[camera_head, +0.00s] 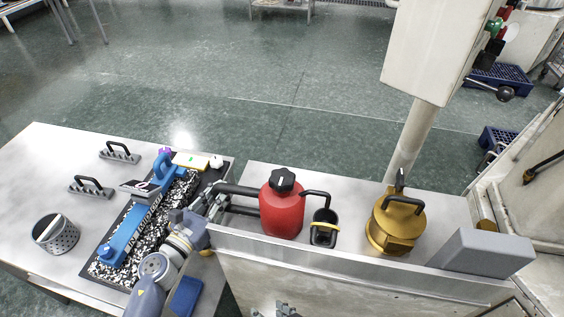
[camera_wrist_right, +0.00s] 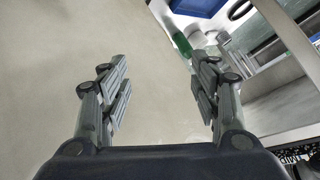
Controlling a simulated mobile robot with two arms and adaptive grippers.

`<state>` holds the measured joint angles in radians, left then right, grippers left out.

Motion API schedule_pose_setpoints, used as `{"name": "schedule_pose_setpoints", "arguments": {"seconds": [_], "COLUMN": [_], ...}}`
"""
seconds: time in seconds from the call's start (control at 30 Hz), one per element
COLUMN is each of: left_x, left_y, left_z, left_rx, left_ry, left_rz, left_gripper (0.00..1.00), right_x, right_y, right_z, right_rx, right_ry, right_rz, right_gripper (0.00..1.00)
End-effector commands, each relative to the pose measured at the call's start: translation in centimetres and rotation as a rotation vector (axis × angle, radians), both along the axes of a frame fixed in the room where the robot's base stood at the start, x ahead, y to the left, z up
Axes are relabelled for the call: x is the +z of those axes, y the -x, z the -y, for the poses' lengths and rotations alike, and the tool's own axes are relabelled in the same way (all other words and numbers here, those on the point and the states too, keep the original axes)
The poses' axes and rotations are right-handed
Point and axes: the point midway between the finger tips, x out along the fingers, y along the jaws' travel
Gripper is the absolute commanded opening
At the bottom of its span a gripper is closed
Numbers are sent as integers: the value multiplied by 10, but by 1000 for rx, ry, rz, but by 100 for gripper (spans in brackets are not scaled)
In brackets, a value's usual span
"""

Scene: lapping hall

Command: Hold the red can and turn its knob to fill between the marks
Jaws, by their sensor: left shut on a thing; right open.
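The red can (camera_head: 282,210) stands upright on the metal bench, with a black knob (camera_head: 283,180) on top. Its black spout (camera_head: 316,194) points right, over a small black cup (camera_head: 324,229) with a yellow band. The fill level and any marks inside the cup cannot be made out. My left gripper (camera_head: 222,201) is shut on the can's black handle at its left side. My right gripper (camera_wrist_right: 163,90) is open and empty in the right wrist view, before a plain pale surface. A small grey part at the bottom edge of the head view may belong to it.
A brass can (camera_head: 396,222) with a black handle stands right of the cup, then a grey block (camera_head: 483,252). A pale post and box rise behind. At left, a blue tool lies on a speckled tray, near a perforated pot (camera_head: 56,234) and two black-handled racks.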

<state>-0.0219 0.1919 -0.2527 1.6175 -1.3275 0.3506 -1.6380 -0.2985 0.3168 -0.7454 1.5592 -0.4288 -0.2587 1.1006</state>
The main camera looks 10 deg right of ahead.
Motion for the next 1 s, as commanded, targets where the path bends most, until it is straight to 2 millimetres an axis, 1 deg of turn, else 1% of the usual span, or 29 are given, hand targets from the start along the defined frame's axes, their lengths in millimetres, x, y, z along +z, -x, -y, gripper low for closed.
{"name": "schedule_pose_setpoints", "arguments": {"seconds": [0.03,0.07,0.1,0.17,0.2,0.23,0.3,0.37,0.4,0.47,0.5,0.57,0.6,0.67,0.7,0.8,0.9,1.0], "left_x": [0,0,0,0,0,0,0,0,0,0,0,0,0,0,0,0,0,0], "left_y": [0,0,0,0,0,0,0,0,0,0,0,0,0,0,0,0,0,0], "left_z": [-1,-1,-1,-1,-1,-1,-1,-1,-1,-1,-1,-1,-1,-1,-1,-1,-1,-1], "left_rx": [2,2,2,2,2,2,2,1,1,1,1,2,2,2,2,2,2,2], "left_ry": [-1,-1,-1,-1,-1,-1,-1,-1,-1,-1,-1,-1,-1,-1,-1,-1,-1,-1], "left_rz": [0,0,0,0,0,0,0,1,1,1,1,1,1,1,1,1,1,1], "left_gripper": [0,0,0,0,0,0,0,0,0,0,0,0,0,0,0,0,0,0], "right_x": [27,43,64,99,123,144,186,218,240,272,294,325,340,353,358,362,363,363], "right_y": [0,2,4,6,4,0,-17,-34,-45,-62,-74,-88,-95,-102,-104,-106,-105,-103], "right_z": [-19,-29,-43,-63,-74,-83,-94,-98,-98,-95,-90,-77,-64,-44,-30,1,26,42], "right_rx": [16,24,35,50,61,69,68,57,42,7,-28,-95,-149,-227,-276,-383,-461,-511], "right_ry": [-63,-101,-154,-226,-260,-278,-277,-252,-229,-187,-154,-91,-41,35,83,197,283,339], "right_rz": [26,39,53,83,116,152,256,356,425,531,600,696,744,787,800,806,799,789], "right_gripper": [57,57,57,57,57,57,57,57,57,57,57,57,57,57,57,57,57,57]}}
